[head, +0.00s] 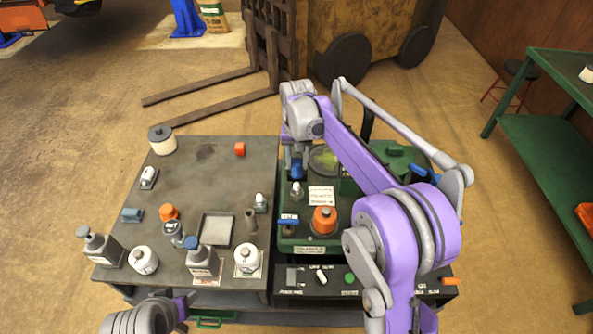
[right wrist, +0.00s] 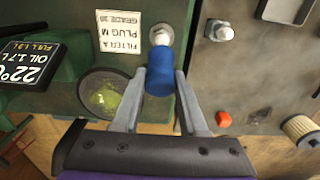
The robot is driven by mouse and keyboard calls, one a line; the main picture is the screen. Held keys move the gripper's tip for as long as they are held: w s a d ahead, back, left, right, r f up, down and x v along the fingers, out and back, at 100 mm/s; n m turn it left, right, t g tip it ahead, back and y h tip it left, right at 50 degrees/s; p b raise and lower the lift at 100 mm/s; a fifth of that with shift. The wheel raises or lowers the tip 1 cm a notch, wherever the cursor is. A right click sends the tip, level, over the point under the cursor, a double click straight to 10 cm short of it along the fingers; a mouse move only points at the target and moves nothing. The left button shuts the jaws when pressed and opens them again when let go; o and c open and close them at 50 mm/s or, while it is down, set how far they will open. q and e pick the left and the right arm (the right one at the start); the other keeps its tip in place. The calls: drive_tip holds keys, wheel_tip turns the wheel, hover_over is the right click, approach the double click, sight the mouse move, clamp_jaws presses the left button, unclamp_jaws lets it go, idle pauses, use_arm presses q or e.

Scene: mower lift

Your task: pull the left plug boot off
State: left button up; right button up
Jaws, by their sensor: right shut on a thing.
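The blue plug boot (right wrist: 158,82) is between the fingertips of my right gripper (right wrist: 164,76), which is shut on it. A silver plug (right wrist: 160,36) shows at the boot's far end in the right wrist view; I cannot tell whether they still touch. In the head view the boot (head: 297,172) hangs under my right gripper (head: 297,160), just above the plug (head: 297,190) on the left side of the green machine (head: 330,242). Another blue piece (head: 418,170) shows at the machine's right, partly behind my arm. My left gripper (head: 184,306) is low at the left; its fingers are unclear.
A dark table (head: 195,180) left of the machine holds several bottles, a grey tray (head: 217,229), a filter (head: 161,140) and an orange block (head: 239,149). An orange cap (head: 323,219) and a blue handle (head: 288,219) stand on the machine's front. A forklift mast (head: 272,40) stands behind.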

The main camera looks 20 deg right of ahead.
drive_tip(key=shift+w+d+r, duration=0.1)
drive_tip(key=shift+w+r, duration=0.05)
drive_tip(key=shift+w, duration=0.2)
drive_tip(key=shift+w+d+r+p, duration=0.15)
drive_tip(key=shift+w+r+p, duration=0.15)
drive_tip(key=shift+w, duration=0.15)
drive_tip(key=shift+w+d, duration=0.2)
drive_tip(key=shift+w, duration=0.6)
drive_tip(key=shift+w+d+r+p, duration=0.15)
drive_tip(key=shift+w+r+p, duration=0.1)
drive_tip(key=shift+w+p, duration=0.3)
drive_tip(key=shift+w+d+f, duration=0.15)
drive_tip(key=shift+w+d, duration=0.05)
drive_tip(key=shift+w, duration=0.45)
drive_tip(key=shift+w+d+f+p, duration=0.15)
drive_tip(key=shift+w+d+p, duration=0.05)
drive_tip(key=shift+w, duration=0.45)
drive_tip(key=shift+w+d+f+p, duration=0.15)
drive_tip(key=shift+w+p, duration=0.05)
drive_tip(key=shift+w, duration=0.4)
use_arm(q)
drive_tip(key=r, duration=0.1)
drive_tip(key=w+r, duration=0.2)
drive_tip(key=r, duration=0.1)
use_arm(e)
drive_tip(key=o, duration=0.8)
drive_tip(key=shift+s, duration=0.1)
drive_tip(key=shift+o, duration=0.2)
